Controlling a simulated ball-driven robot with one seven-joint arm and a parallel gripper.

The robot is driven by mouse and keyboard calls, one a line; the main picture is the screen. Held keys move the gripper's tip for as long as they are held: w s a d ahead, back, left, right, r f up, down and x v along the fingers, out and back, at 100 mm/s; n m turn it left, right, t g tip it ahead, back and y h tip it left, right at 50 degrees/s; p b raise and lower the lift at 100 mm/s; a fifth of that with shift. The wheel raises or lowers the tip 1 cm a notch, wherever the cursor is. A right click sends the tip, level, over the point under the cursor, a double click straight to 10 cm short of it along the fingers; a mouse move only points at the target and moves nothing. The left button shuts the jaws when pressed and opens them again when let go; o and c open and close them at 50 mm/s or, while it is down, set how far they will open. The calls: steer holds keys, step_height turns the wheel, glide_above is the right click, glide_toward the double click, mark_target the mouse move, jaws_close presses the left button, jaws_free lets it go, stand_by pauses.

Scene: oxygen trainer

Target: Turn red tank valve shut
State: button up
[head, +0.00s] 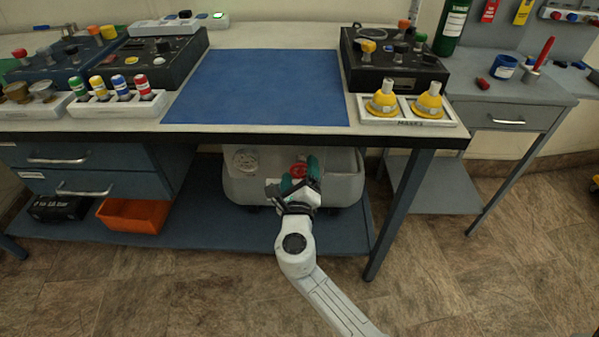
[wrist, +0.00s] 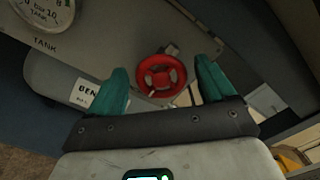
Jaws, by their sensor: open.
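The red tank valve (wrist: 162,77) is a round spoked handwheel on the grey tank unit under the bench. In the wrist view it lies ahead of and between the two green fingertips of my gripper (wrist: 164,85). The fingers are spread and hold nothing; I cannot tell whether either touches the wheel. In the head view my gripper (head: 299,182) reaches under the bench edge, and the red valve (head: 299,169) shows just behind the fingers, partly hidden. A white dial gauge (wrist: 46,14) sits on the panel left of the valve, above the word TANK.
The bench top (head: 255,130) overhangs the grey tank unit (head: 342,188), which stands on the blue lower shelf (head: 225,234). A bench leg (head: 402,212) is right of my arm. An orange bin (head: 131,214) sits left on the shelf. Open floor lies in front.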

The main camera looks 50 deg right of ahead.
steer(key=shift+w+d, duration=0.35)
steer(key=shift+d, duration=0.15)
steer(key=shift+c, duration=0.5)
steer(key=c, duration=0.9)
